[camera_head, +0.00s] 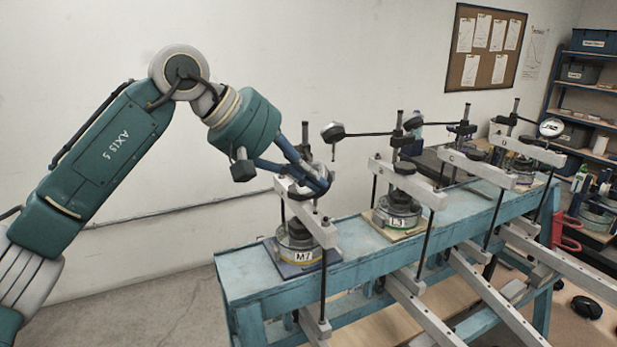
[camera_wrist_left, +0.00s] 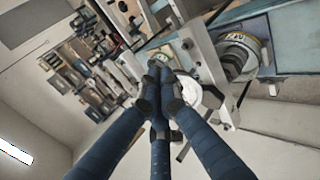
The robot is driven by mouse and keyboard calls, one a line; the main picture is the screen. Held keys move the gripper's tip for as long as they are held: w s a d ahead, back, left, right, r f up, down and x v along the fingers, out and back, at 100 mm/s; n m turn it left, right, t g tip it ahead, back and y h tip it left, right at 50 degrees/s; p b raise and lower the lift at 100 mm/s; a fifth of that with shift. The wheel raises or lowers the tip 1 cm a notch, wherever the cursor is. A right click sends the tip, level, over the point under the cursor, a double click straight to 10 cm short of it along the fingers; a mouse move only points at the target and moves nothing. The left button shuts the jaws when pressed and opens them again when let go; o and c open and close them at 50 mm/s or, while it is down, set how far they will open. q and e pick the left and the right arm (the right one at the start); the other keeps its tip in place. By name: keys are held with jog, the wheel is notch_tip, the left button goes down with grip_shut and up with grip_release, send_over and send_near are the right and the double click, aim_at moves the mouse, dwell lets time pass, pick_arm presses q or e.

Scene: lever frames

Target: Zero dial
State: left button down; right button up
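My left gripper (camera_head: 318,187) has dark blue fingers and hangs over the top of the nearest lever frame, labelled M7 (camera_head: 301,255). In the left wrist view the fingertips (camera_wrist_left: 157,72) are drawn together; I see nothing clearly held between them. A white round face, apparently a dial (camera_wrist_left: 188,93), lies just behind the fingers and is partly covered by them. I cannot tell whether they touch it. Its reading is hidden. In the head view the fingers hide that spot. Another dial (camera_head: 334,132) is seen nearly edge-on, and a far dial (camera_head: 551,127) shows its pale face. My right gripper is not in view.
A teal bench (camera_head: 240,277) carries several lever frames in a row, including one labelled L3 (camera_head: 397,216). Shelves (camera_head: 590,85) stand at the right. The wall side is clear.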

pick_arm(q)
jog(key=shift+p+v, duration=0.65)
jog(key=shift+v, duration=2.2)
